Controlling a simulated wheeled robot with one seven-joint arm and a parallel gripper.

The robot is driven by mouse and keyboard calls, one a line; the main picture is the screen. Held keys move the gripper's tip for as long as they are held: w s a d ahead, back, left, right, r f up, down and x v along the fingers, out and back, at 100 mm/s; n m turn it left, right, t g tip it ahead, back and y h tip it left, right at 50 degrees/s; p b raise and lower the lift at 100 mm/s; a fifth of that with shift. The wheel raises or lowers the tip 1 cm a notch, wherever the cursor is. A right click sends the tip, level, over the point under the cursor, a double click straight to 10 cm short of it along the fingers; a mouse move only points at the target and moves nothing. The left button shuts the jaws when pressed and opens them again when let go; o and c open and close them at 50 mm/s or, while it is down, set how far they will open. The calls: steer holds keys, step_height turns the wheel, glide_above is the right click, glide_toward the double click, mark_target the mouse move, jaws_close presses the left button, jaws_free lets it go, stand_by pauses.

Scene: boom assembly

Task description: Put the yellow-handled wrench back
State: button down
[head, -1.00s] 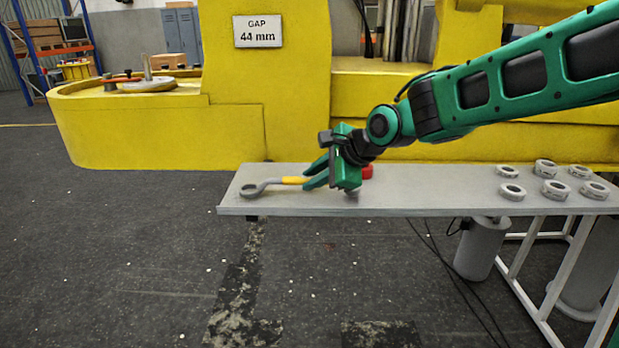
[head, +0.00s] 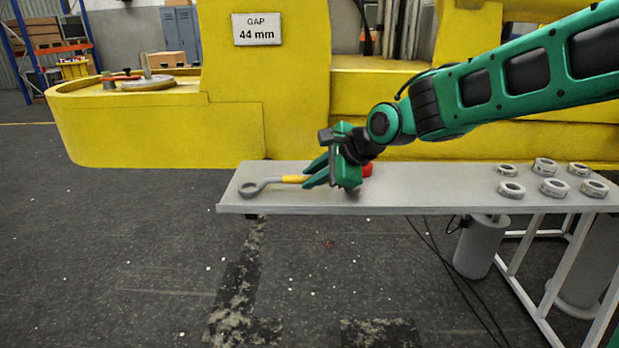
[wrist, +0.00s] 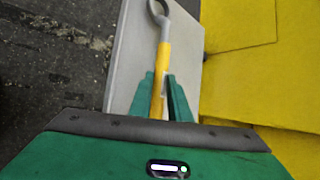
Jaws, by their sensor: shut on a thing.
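The yellow-handled wrench (head: 262,185) lies along the left part of the grey bench top (head: 420,200), its grey ring end toward the bench's left end. My gripper (head: 314,175) is at its yellow handle, low over the bench. In the wrist view the wrench (wrist: 164,60) runs up and away from between the green fingers (wrist: 167,98), which are shut on the yellow handle. The far end of the handle is hidden by the gripper. I cannot tell whether the wrench touches the bench or is just clear of it.
A red object (head: 367,170) sits just behind and right of my gripper, partly hidden. Several grey rings (head: 554,188) stand on the bench's right part. A yellow machine (head: 150,130) with a "GAP 44 mm" sign (head: 257,29) rises behind the bench. The bench middle is clear.

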steer(key=shift+f, duration=0.5)
steer(key=c, duration=1.6)
jaws_free()
